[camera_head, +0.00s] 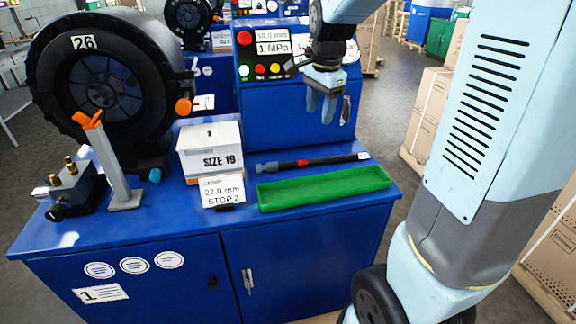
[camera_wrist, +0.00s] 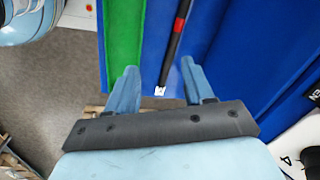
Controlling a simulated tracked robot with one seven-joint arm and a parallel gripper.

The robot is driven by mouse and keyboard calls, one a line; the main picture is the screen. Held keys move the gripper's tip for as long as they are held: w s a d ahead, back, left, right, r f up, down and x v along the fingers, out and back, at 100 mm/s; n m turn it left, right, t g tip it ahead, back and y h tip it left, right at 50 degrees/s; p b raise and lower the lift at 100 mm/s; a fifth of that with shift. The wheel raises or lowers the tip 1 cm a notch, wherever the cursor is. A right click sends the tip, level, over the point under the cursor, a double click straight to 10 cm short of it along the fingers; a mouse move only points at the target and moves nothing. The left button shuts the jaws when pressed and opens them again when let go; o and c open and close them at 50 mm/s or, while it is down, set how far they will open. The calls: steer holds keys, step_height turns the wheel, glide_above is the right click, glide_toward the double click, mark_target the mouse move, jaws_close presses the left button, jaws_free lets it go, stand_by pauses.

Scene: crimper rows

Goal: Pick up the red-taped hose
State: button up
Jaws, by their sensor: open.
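The red-taped hose (camera_head: 325,159) is a thin black hose with a red band near its middle, a grey fitting at its left end and a white tag at its right end. It lies on the blue bench top behind the green tray (camera_head: 322,200). My gripper (camera_head: 320,116) is open and empty above the bench, over the right half of the hose. In the wrist view the hose (camera_wrist: 174,50) runs between and beyond the fingers of my gripper (camera_wrist: 157,88), its tagged end nearest. The fingers appear apart from it.
A white SIZE 19 box (camera_head: 210,153) and a card stand (camera_head: 222,191) stand left of the tray. A large black crimper (camera_head: 100,85) is at the left. A blue control cabinet (camera_head: 285,110) rises behind the hose. Cardboard boxes (camera_head: 428,115) stand on the floor right of the bench.

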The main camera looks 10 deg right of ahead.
steer(key=w+f+m+g, duration=0.1)
steer(key=w+f+m, duration=0.3)
steer(key=w+f, duration=0.15)
glide_above(307, 161)
steer(key=shift+m, duration=0.3)
step_height(307, 161, down, 10)
steer(key=shift+r, duration=0.1)
steer(key=f, duration=0.5)
steer(key=shift+w+d, duration=0.1)
steer(key=shift+w, duration=0.15)
steer(key=shift+r, duration=0.1)
jaws_close()
